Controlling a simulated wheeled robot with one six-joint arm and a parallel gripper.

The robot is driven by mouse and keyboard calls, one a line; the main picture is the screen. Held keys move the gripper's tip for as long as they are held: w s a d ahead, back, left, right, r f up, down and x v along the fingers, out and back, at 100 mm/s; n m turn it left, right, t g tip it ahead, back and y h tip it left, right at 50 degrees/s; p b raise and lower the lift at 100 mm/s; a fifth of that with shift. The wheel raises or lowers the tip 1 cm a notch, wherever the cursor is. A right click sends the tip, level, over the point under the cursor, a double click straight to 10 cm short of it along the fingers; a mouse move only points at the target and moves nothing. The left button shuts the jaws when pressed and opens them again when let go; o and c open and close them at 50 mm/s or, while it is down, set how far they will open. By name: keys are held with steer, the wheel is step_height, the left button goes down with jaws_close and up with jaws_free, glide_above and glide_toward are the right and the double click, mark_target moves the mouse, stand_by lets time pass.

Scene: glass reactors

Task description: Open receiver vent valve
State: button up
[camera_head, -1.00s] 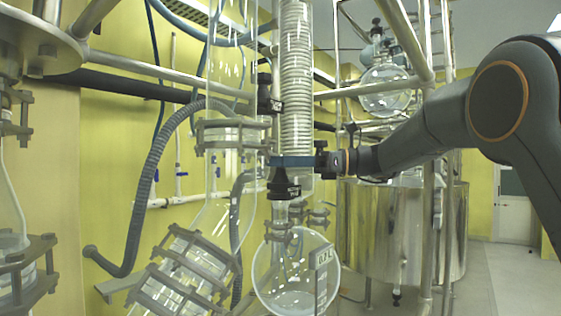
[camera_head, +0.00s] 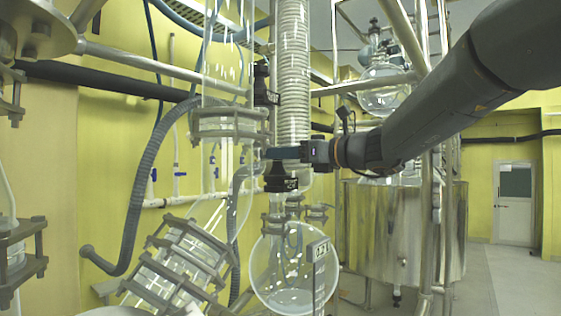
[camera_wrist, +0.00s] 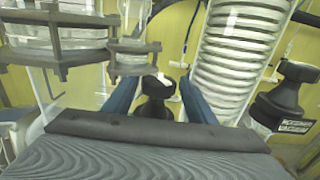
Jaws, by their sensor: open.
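My gripper (camera_head: 278,153) is open, with its blue fingers reaching left beside the glass column, just above a black labelled valve knob (camera_head: 280,180). In the wrist view my gripper (camera_wrist: 158,84) has one blue finger on each side of a black knob (camera_wrist: 157,100). There is a visible gap between the knob and the fingers. The knob's lower part is hidden behind my gripper body. A second black knob (camera_wrist: 283,98) with a label stands to the right, outside the fingers. Which knob is the receiver vent valve cannot be read from the labels.
The coiled condenser (camera_head: 293,75) stands close by my fingers, and a metal flange (camera_head: 228,125) lies to the left. A round glass flask (camera_head: 290,275) hangs below. Another black valve (camera_head: 264,82) is above. Metal pipes and a steel vessel (camera_head: 400,235) are at the right.

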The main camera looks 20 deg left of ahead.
steer(key=shift+s+a+r, duration=0.15)
steer(key=shift+a+r, duration=0.05)
steer(key=shift+r, duration=0.05)
steer(key=shift+s+r, duration=0.1)
steer(key=c, duration=0.8)
steer(key=shift+w+a+n+g+p, duration=0.1)
steer(key=shift+w+n+g+p, duration=0.2)
steer(key=shift+n+g+p, duration=0.5)
steer(key=n+g+y+p, duration=0.1)
steer(key=g, duration=0.2)
steer(key=shift+a, duration=0.15)
steer(key=shift+c, duration=0.3)
steer(key=shift+f+n+g+p, duration=0.15)
steer(key=shift+n+g+p, duration=0.45)
steer(key=shift+n+g, duration=0.45)
steer(key=shift+f+n+g+p, duration=0.1)
steer(key=shift+n+g+p, duration=0.55)
steer(key=shift+g, duration=0.7)
steer(key=o, duration=0.9)
steer(key=shift+c, duration=0.2)
steer(key=shift+d, duration=0.2)
steer(key=w+d+p, duration=0.1)
steer(key=d, duration=0.6)
steer(key=shift+d, duration=0.35)
